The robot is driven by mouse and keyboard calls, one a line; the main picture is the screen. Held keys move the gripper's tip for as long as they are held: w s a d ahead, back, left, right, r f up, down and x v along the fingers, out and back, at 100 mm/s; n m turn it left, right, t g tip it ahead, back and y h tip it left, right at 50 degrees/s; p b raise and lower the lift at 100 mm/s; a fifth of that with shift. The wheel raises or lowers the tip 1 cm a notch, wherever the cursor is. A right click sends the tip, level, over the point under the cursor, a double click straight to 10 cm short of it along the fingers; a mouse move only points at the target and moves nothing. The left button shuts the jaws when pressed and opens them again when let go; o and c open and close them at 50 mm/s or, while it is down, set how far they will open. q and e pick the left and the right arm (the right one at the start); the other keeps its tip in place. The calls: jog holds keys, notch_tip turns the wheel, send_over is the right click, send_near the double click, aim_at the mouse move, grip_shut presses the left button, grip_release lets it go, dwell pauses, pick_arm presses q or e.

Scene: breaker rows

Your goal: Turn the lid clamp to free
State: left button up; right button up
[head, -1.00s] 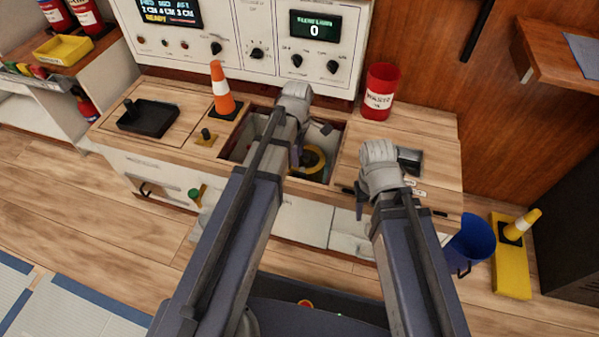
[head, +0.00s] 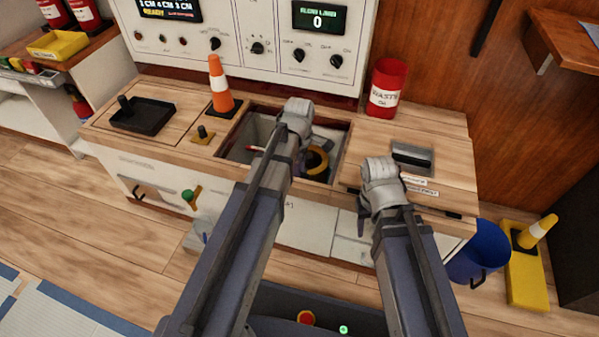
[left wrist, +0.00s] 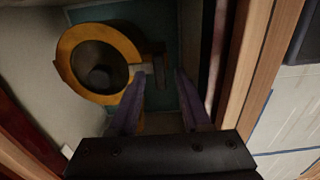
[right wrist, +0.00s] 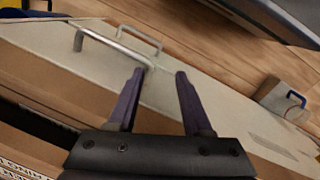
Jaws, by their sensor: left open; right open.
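A small dark-yellow knobbed piece (head: 203,134) sits on the counter left of an open well (head: 232,140). A yellow ring-shaped part (head: 317,160), with a dark round centre, lies in the well; it also shows in the left wrist view (left wrist: 66,60). I cannot tell which piece is the lid clamp. My left gripper (left wrist: 158,82) is open at the well, its fingers beside the ring's right-hand side; contact is unclear. In the head view its fingers are mostly hidden behind its arm. My right gripper (right wrist: 158,72) is open and empty at the counter's front edge, above a drawer handle (right wrist: 110,48).
An orange cone (head: 220,85) stands behind the knobbed piece, beside a black tray (head: 143,118). A red waste can (head: 385,90) stands at the back right. A blue bucket (head: 478,250) and yellow stand (head: 527,280) are on the floor at right.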

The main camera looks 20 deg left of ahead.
pick_arm(q)
grip_shut()
dwell(0.4)
jog(key=shift+m, duration=0.3)
jog(key=m, duration=0.3)
jog(key=shift+w+m, duration=0.1)
jog(key=shift+m, duration=0.3)
jog(key=m, duration=0.4)
jog(key=shift+w+d+m, duration=0.1)
jog(key=shift+m, duration=0.2)
jog(key=m, duration=0.4)
jog(key=shift+d, duration=0.1)
jog(key=m, duration=0.4)
jog(key=shift+w+m, duration=0.1)
jog(key=shift+m, duration=0.2)
jog(key=shift+d+m, duration=0.1)
jog(key=shift+m, duration=0.2)
